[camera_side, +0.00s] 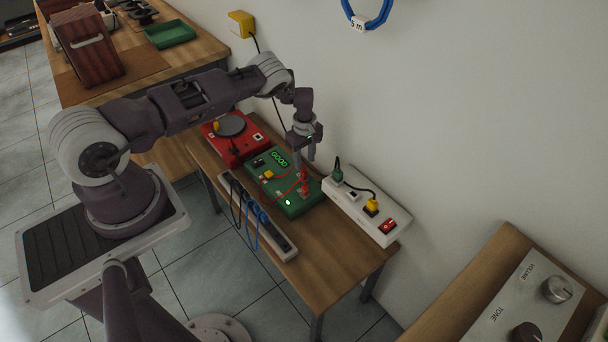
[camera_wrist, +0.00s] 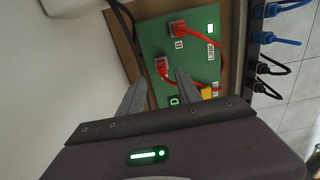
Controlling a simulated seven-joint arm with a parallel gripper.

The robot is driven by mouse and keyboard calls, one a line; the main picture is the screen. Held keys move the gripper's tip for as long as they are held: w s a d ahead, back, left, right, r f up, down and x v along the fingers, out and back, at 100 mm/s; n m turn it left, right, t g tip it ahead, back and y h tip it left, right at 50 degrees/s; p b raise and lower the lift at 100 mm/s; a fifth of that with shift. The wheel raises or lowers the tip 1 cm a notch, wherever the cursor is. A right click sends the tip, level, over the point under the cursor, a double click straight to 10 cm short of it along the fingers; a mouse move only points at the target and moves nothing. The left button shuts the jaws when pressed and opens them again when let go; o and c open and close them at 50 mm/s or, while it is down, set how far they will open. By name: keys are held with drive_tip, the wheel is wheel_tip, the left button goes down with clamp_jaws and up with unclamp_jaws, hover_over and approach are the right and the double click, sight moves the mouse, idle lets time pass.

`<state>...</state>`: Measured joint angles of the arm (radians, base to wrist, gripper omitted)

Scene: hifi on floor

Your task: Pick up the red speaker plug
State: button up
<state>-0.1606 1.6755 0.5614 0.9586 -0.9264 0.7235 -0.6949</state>
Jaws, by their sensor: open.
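The green board (camera_side: 262,163) lies on the wooden bench and shows a lit "GOOD" display. Two red plugs joined by a red cable sit on it: one nearer my gripper (camera_side: 304,174) and one nearer the board's front (camera_side: 303,189). In the wrist view, one red plug (camera_wrist: 162,69) shows just beyond and between my fingertips (camera_wrist: 160,80), and the other (camera_wrist: 178,29) sits farther off beside a "B" label. My gripper (camera_side: 305,158) points down, open and empty, above the board. Whether the fingers reach down beside the nearer plug cannot be told.
A white power box (camera_side: 355,205) with green and yellow plugs stands right of the board. A power strip (camera_side: 255,215) with black and blue cables lies along the bench's left edge. A red box (camera_side: 236,150) with a grey disc is behind. The wall is close on the right.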

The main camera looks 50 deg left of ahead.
sight(304, 171)
drive_tip(key=f, duration=0.4)
drive_tip(key=shift+s+d+f, duration=0.1)
drive_tip(key=shift+s+d, duration=0.05)
drive_tip(key=shift+s, duration=0.05)
drive_tip(key=shift+c, duration=0.4)
clamp_jaws()
